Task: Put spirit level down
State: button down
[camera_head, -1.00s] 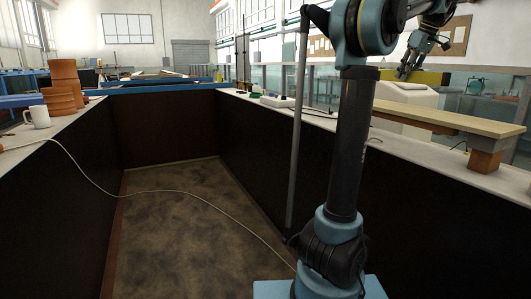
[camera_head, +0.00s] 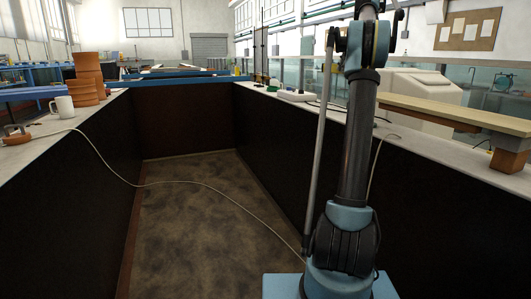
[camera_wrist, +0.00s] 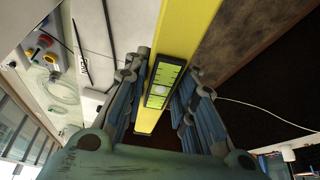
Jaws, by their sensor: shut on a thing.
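The spirit level (camera_wrist: 186,36) is a long yellow bar with a bright green vial window. In the wrist view it runs from the top edge down between the fingers. My gripper (camera_wrist: 166,74) is shut on it, with blue-grey fingers on both sides of the window. The head view shows neither the level nor my gripper.
The right ledge (camera_head: 424,155) carries a wooden plank (camera_head: 450,112) on blocks and a white power strip (camera_head: 295,95). A white mug (camera_head: 62,106) and stacked terracotta pots (camera_head: 88,70) stand on the left ledge. A thin cable (camera_head: 185,184) crosses the dark trough between them.

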aim_at(335, 67)
jog(key=w+a, duration=0.3)
jog(key=a, duration=0.1)
jog(key=shift+a+f, duration=0.1)
jog(key=shift+f, duration=0.3)
jog(key=s+a+f+m, duration=0.1)
jog(key=a+f, duration=0.3)
jog(key=f, duration=0.8)
jog(key=a+f+m+h, duration=0.1)
jog(key=a+f, duration=0.2)
jog(key=f, duration=1)
jog(key=s+a+f+m, duration=0.1)
jog(key=a+f, duration=0.3)
jog(key=f, duration=0.8)
jog(key=s+a+f+m, duration=0.1)
jog(key=s+f, duration=0.8)
jog(key=f, duration=0.3)
jog(key=s+a+f+m+h, duration=0.1)
jog(key=s+f+m, duration=0.1)
jog(key=s+f, duration=0.6)
notch_tip(335, 67, down, 4)
jog(key=shift+s+a+f+m+t, duration=0.15)
jog(key=shift+s+a+m+t, duration=0.15)
jog(key=shift+s+a, duration=0.1)
